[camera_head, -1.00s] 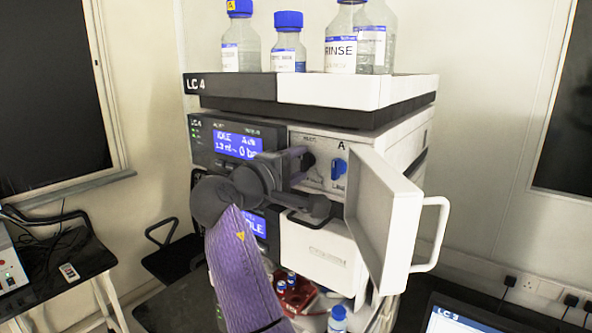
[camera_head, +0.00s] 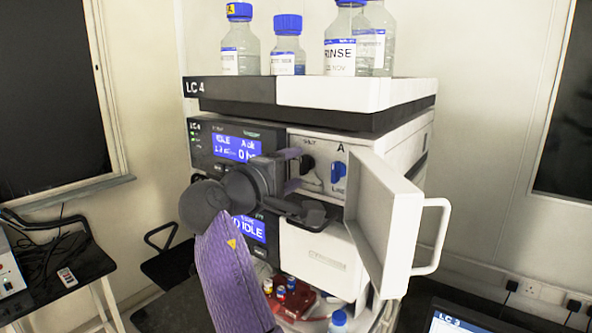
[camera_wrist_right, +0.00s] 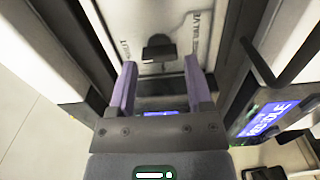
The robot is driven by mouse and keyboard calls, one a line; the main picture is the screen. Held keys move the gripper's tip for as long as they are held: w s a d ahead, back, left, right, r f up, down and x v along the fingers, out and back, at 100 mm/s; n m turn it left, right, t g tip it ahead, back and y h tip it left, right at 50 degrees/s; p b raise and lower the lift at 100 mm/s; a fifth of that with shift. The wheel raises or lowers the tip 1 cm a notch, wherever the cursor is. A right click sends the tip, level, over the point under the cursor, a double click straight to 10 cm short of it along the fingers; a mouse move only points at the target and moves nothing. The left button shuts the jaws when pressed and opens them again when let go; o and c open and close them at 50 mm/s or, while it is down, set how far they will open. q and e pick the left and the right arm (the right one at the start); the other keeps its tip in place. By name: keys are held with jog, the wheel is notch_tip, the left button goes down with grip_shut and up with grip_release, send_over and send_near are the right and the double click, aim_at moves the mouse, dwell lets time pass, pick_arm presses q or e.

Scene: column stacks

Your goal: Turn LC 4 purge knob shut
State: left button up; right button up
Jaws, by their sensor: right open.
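The LC 4 unit's open upper bay shows a panel with a black knob (camera_head: 308,162) on the left and a blue knob (camera_head: 338,172) on the right. The small labels are too blurred to tell which one reads purge. My right gripper (camera_head: 291,170) is open, its two purple fingers pointing at the panel just left of the black knob. In the right wrist view the black knob (camera_wrist_right: 158,48) sits ahead, between and beyond the fingertips (camera_wrist_right: 160,66), with nothing held. I see a gap between fingers and knob. My left gripper is not in view.
The white bay door (camera_head: 382,215) stands swung open to the right, its handle (camera_head: 432,235) outward. Bottles, including the RINSE bottle (camera_head: 345,45), stand on top. Blue IDLE displays (camera_head: 236,146) are left of the bay. Small vials and a red holder (camera_head: 300,296) are below.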

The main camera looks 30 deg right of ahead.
jog(key=b+v, duration=0.2)
jog(key=v, duration=0.6)
jog(key=shift+a+b, duration=0.3)
jog(key=shift+b, duration=0.1)
jog(key=shift+s, duration=0.15)
